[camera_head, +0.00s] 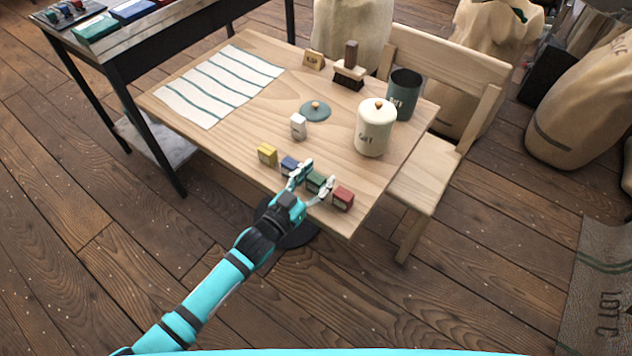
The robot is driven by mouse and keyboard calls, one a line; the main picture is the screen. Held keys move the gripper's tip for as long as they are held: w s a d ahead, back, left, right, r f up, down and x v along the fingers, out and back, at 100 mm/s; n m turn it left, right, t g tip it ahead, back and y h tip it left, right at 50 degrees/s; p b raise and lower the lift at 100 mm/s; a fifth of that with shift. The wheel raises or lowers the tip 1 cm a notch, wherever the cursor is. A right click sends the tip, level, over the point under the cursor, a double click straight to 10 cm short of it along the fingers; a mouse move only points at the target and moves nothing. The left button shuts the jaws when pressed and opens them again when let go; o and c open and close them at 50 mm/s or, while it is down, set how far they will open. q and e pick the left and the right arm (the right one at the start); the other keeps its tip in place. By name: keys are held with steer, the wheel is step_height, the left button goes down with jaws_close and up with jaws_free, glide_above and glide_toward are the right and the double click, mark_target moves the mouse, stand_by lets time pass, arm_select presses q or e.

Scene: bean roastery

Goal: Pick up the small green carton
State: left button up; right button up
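The small green carton (316,181) stands near the front edge of the wooden table, in a row of small cartons. My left gripper (317,177) reaches in from the lower left. Its two fingers are spread, one on the left and one on the right of the green carton, and they partly cover it. I see no clear grip on it. A blue carton (289,165) stands just left of the left finger, and a red carton (343,198) just right of the right finger. My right gripper is out of view.
A yellow carton (267,154) and a white carton (298,126) stand nearby. A cream canister (375,128), a dark green canister (403,95), a round lid (315,110), a brush (349,70) and a striped cloth (218,85) are farther back. A chair (437,180) adjoins the right side.

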mark_target(316, 177)
arm_select(q)
steer(key=c, duration=0.7)
step_height(316, 177, up, 10)
steer(key=shift+p, duration=0.45)
